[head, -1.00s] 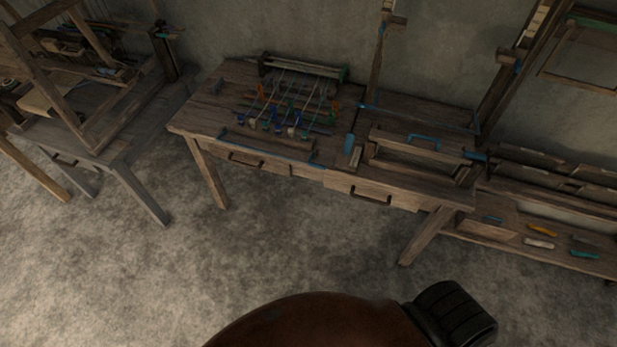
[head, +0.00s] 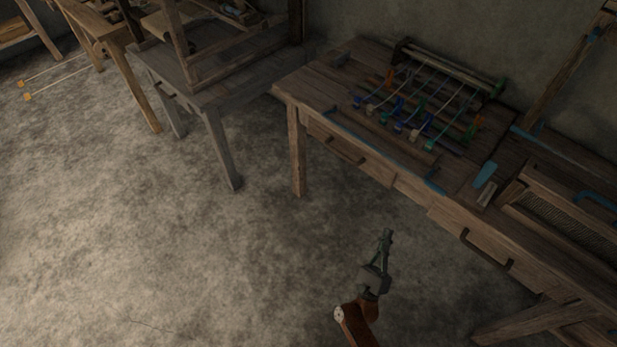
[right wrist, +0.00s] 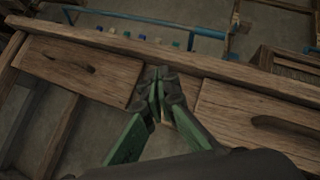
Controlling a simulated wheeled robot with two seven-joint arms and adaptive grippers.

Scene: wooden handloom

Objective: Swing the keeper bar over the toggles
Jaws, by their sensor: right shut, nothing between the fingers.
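The toggles (head: 399,127) are a row of small coloured pegs, blue, green and pale, at the front of the frame on the wooden table, with cords running back from them. A long thin bar with blue ends (head: 380,153), which looks like the keeper bar, lies along the table's front side, before the toggles. My right gripper (head: 386,235) is shut and empty, in front of the table and apart from the bar. In the right wrist view its green-sided fingers (right wrist: 157,76) overlap the drawer fronts, with some toggle tops (right wrist: 143,37) beyond the edge. My left gripper is out of view.
The table front has drawers with dark handles (head: 487,250). A blue block (head: 485,174) and a pale block (head: 487,194) lie right of the toggles. A slatted wooden frame (head: 560,225) stands further right. Another table (head: 195,88) stands left. Floor (head: 220,260) before the tables is open.

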